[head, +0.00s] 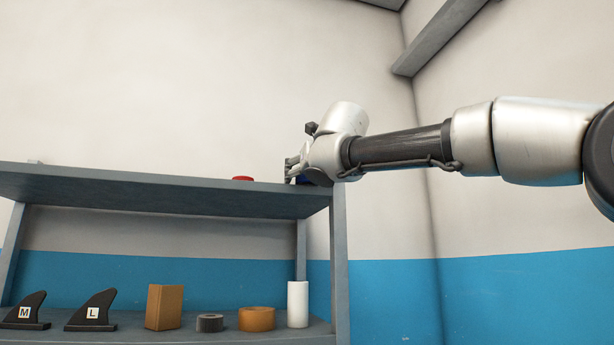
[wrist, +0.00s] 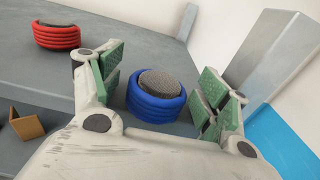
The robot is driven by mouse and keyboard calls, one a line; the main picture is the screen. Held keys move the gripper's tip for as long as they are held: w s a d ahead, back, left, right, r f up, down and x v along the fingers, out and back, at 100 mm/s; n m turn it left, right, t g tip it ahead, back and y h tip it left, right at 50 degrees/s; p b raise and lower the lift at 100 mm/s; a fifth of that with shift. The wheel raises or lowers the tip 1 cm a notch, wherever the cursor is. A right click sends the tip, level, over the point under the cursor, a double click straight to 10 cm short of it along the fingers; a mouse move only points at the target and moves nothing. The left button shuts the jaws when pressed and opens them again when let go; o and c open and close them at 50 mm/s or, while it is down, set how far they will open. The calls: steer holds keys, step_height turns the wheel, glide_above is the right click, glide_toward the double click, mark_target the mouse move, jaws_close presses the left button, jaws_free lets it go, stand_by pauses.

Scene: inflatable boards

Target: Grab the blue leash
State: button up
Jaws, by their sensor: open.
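The blue leash (wrist: 156,101) is a coiled blue ring with a dark grey top in its middle. It sits on the top shelf (wrist: 125,46) near the right end. In the wrist view my open gripper (wrist: 164,92) has its green-padded fingers on both sides of the leash, with gaps showing at each side. In the head view my gripper (head: 289,171) is at the right end of the top shelf, and only a sliver of the blue leash (head: 303,180) shows behind it.
A red coil (wrist: 57,36) lies on the same shelf to the left. The lower shelf holds two black fins (head: 93,312), a brown box (head: 164,307), grey and orange rolls (head: 257,319) and a white cylinder (head: 298,304). A metal upright (wrist: 266,50) stands to the right.

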steer(key=v, duration=1.2)
steer(key=shift+o, duration=0.2)
steer(key=shift+g, duration=0.6)
steer(key=x, duration=0.7)
steer(key=r+x, duration=0.1)
steer(key=x, duration=0.2)
steer(key=shift+w, duration=0.45)
steer(key=shift+c, duration=0.4)
steer(key=shift+r, duration=0.1)
steer(key=c, duration=1.1)
